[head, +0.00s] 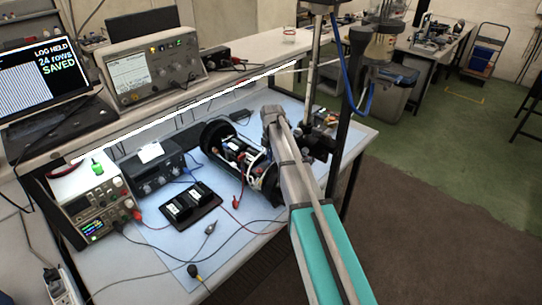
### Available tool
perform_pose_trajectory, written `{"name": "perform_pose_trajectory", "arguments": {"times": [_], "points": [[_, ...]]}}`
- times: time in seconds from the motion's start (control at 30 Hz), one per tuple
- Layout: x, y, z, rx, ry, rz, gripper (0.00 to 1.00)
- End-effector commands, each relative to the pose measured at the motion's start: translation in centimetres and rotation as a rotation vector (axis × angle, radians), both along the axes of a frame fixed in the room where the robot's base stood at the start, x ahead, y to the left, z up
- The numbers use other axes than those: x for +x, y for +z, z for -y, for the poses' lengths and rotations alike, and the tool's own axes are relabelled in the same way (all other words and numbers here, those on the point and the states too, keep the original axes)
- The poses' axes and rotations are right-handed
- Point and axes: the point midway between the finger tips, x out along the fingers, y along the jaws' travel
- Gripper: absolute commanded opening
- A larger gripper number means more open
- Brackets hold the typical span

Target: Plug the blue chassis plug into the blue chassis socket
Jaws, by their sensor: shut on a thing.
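An open black cylinder chassis (212,136) lies on the blue mat, with dark modules and red, white and blue wiring inside. My gripper (271,117) is over its right end, seen from behind and above along my arm. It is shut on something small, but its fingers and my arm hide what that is. I cannot make out the blue chassis plug or the blue chassis socket at this distance. I cannot tell whether the held thing touches the chassis.
A power supply (92,203), a black instrument (150,166) and loose cables crowd the left. An upright post (314,75) stands close behind my gripper. The mat's front is mostly clear except for cables.

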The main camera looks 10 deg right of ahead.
Motion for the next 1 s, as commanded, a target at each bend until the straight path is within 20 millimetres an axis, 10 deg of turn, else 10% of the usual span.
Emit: {"name": "perform_pose_trajectory", "arguments": {"times": [0.83, 0.87, 1.0], "points": [[0.0, -1.2, 0.0, 0.000, 0.000, 0.000, 0.00], [0.0, -1.1, 0.0, 0.000, 0.000, 0.000, 0.37], [0.0, -1.1, 0.0, 0.000, 0.000, 0.000, 0.63]]}}
